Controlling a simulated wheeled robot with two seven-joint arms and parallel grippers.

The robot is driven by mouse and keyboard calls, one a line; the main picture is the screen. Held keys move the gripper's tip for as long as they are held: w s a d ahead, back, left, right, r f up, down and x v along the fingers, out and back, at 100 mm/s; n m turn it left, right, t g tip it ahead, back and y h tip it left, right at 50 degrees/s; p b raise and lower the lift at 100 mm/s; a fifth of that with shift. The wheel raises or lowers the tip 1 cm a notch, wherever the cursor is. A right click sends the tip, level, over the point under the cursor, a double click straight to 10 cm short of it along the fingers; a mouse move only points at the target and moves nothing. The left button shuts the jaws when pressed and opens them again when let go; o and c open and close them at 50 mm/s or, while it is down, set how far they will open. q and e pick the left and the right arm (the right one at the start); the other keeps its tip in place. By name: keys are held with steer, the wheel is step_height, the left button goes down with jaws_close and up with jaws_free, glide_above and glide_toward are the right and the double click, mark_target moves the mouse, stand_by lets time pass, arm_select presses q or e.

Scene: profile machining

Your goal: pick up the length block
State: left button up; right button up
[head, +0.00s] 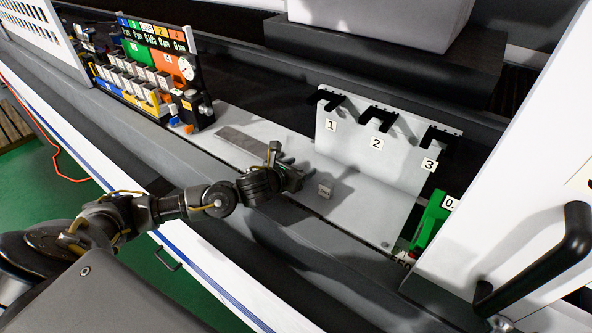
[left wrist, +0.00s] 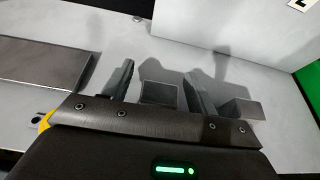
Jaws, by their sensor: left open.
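My left gripper (head: 286,166) is open above the white plate, with its fingers pointing toward the stand. In the left wrist view, a small grey block (left wrist: 158,93) shows between its two spread fingers (left wrist: 160,72), with a visible gap on each side. A second small grey block (left wrist: 242,109) lies just outside the right finger. I cannot tell which is the length block. My right gripper is not in view.
A flat grey bar (head: 240,145) lies left of the gripper. A white upright stand (head: 352,150) with black hooks numbered 1 to 3 rises behind the plate (head: 375,215). A green holder (head: 430,222) stands right, a coloured rack (head: 150,65) left. A white door (head: 520,190) bounds the right.

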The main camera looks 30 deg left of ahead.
arm_select(q)
steer(key=shift+c, duration=0.5)
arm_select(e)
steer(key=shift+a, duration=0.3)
